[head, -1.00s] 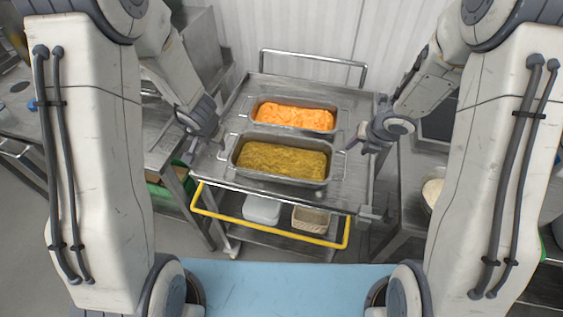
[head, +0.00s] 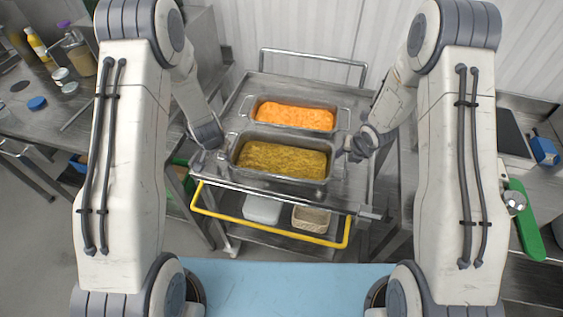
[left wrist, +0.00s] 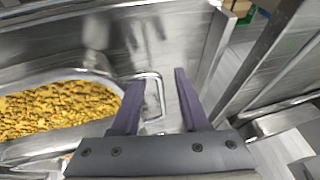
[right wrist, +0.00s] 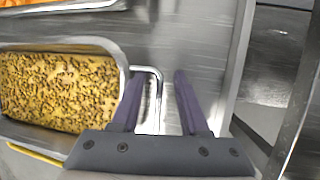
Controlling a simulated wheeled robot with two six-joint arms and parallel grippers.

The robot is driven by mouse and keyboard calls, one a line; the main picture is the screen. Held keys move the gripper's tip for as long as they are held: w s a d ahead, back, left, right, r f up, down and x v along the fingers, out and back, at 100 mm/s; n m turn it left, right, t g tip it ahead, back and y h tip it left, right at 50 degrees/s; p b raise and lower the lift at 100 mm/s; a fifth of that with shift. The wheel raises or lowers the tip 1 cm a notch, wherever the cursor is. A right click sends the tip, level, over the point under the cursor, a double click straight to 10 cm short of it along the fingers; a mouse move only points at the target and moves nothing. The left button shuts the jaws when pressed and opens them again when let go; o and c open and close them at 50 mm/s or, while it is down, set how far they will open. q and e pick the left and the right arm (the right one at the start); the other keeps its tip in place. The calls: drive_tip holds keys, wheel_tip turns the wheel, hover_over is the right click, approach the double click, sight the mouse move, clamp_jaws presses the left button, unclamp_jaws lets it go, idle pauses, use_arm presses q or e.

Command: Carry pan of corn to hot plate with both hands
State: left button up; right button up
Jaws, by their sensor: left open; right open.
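The pan of corn (head: 282,159), a steel pan with yellow-brown filling, sits on the steel cart nearer to me. It has a wire handle at each end. My left gripper (head: 221,155) is at its left end; in the left wrist view the open fingers (left wrist: 158,95) are on either side of the left handle (left wrist: 150,82). My right gripper (head: 343,152) is at its right end; in the right wrist view the open fingers (right wrist: 157,95) are on either side of the right handle (right wrist: 157,100). Neither is shut on a handle. I cannot make out a hot plate for sure.
A second pan with orange filling (head: 295,115) stands just behind on the cart (head: 262,84). The cart has a yellow front bar (head: 270,229) and a lower shelf with a white tub (head: 262,208) and a basket (head: 311,217). Steel counters flank the cart on both sides.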

use_arm(q)
drive_tip(key=shift+c, duration=0.3)
use_arm(e)
drive_tip(key=shift+c, duration=0.2)
use_arm(q)
clamp_jaws()
use_arm(e)
clamp_jaws()
use_arm(q)
drive_tip(key=shift+w+r, duration=0.1)
use_arm(e)
drive_tip(key=shift+w+r, duration=0.1)
idle(0.5)
